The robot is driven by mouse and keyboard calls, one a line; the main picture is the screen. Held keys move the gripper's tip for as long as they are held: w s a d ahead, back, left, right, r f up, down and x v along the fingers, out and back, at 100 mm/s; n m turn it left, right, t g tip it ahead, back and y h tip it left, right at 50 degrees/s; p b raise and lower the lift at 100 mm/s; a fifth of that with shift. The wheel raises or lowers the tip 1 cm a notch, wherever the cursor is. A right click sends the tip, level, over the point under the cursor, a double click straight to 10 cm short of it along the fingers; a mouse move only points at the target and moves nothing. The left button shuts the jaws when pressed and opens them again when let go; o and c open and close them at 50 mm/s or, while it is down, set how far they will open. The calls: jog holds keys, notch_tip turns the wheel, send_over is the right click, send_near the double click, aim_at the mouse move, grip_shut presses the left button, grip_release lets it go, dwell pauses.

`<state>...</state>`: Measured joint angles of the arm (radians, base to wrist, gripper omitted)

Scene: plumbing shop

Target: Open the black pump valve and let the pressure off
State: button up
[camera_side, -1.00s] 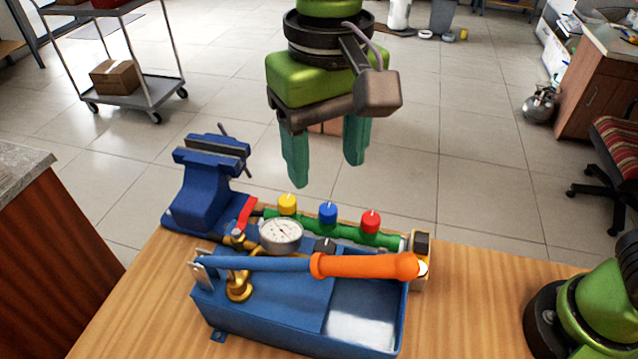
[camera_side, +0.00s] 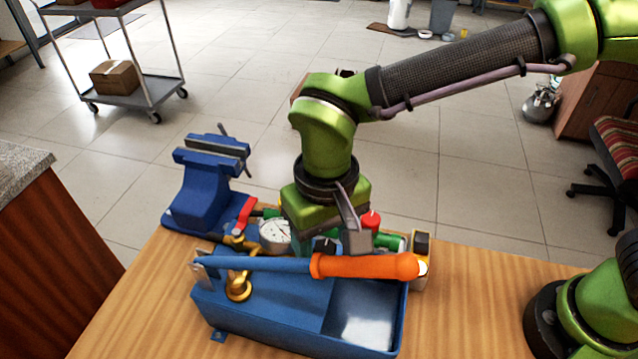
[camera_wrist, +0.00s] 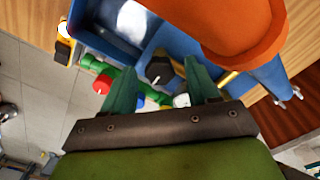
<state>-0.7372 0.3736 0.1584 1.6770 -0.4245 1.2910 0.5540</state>
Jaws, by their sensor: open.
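The black pump valve (camera_side: 325,245) is a dark knob on the blue pump (camera_side: 275,300), just behind the orange-gripped lever (camera_side: 365,265). In the wrist view the black valve (camera_wrist: 158,68) shows between the tips of my gripper (camera_wrist: 159,67). My gripper is open, with one teal finger on each side of the knob. I cannot tell whether either finger touches it. In the side view the fingers are mostly hidden behind the pump's parts. The round white gauge (camera_side: 274,234) stands left of my gripper.
The orange lever grip (camera_wrist: 235,30) lies close to the fingers. A green manifold (camera_side: 392,242) with a red knob (camera_side: 370,220) runs behind the pump; its other knobs are largely hidden. A blue vise (camera_side: 205,185) stands at left.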

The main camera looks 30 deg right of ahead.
jog(key=c, duration=1)
jog(key=shift+c, duration=0.2)
